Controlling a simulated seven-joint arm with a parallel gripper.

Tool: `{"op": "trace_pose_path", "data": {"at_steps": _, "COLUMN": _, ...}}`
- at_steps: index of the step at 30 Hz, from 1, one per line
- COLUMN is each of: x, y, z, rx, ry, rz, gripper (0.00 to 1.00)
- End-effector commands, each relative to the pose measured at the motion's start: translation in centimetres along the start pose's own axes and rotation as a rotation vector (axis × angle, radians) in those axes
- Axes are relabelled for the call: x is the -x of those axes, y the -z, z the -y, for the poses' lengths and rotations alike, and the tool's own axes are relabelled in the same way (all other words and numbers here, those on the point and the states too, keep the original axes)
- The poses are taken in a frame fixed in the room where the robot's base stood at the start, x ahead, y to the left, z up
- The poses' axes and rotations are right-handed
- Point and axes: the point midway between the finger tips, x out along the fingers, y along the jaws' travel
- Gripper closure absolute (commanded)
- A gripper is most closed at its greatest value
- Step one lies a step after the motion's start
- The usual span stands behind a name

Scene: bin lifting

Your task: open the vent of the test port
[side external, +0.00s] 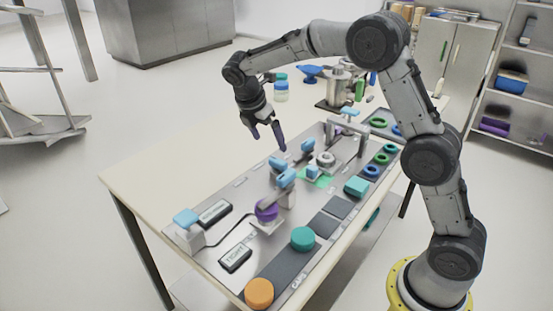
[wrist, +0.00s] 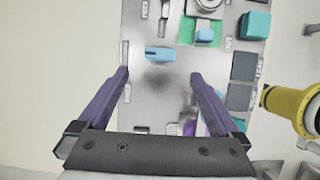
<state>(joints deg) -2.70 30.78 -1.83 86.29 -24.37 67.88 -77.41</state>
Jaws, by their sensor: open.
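My gripper (side external: 270,143) is open and empty, held above the far side of the grey panel. In the wrist view the gripper (wrist: 160,73) has its purple fingers spread, with bare panel and a dark shadow between them. A light-blue lever (wrist: 159,54) lies crosswise just beyond the fingertips. Another light-blue handle (side external: 286,178) stands over a purple round part (side external: 266,210) near the panel's middle; in the wrist view the right finger partly hides this purple part (wrist: 188,128). I cannot tell which blue handle is the test port's vent.
A panel box (side external: 235,258) reads "TIGHT". A light-blue block (wrist: 207,33) sits on a green patch beside a round grey fitting (side external: 325,159). Teal (side external: 303,239) and orange (side external: 259,292) round pieces stand along the near edge. A metal frame (side external: 348,130) rises at the panel's far end.

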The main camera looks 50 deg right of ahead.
Motion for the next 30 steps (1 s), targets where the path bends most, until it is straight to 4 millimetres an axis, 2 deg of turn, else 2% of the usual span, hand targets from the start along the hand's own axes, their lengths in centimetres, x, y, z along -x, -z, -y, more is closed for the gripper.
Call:
{"op": "trace_pose_path", "data": {"at_steps": 1, "x": -1.2, "y": 0.0, "z": 0.1, "rx": 0.000, "ry": 0.005, "rz": 0.000, "gripper": 0.00}}
{"op": "trace_pose_path", "data": {"at_steps": 9, "x": -6.3, "y": 0.0, "z": 0.1, "rx": -0.001, "ry": 0.003, "rz": 0.000, "gripper": 0.00}}
{"op": "trace_pose_path", "data": {"at_steps": 15, "x": -8.8, "y": 0.0, "z": 0.1, "rx": 0.000, "ry": 0.002, "rz": 0.000, "gripper": 0.00}}
{"op": "trace_pose_path", "data": {"at_steps": 21, "x": -9.7, "y": 0.0, "z": 0.0, "rx": -0.001, "ry": -0.001, "rz": 0.000, "gripper": 0.00}}
{"op": "trace_pose_path", "data": {"at_steps": 28, "x": -9.7, "y": 0.0, "z": 0.0, "rx": -0.001, "ry": -0.001, "rz": 0.000, "gripper": 0.00}}
{"op": "trace_pose_path", "data": {"at_steps": 30, "x": -9.7, "y": 0.0, "z": 0.0, "rx": -0.001, "ry": -0.001, "rz": 0.000, "gripper": 0.11}}
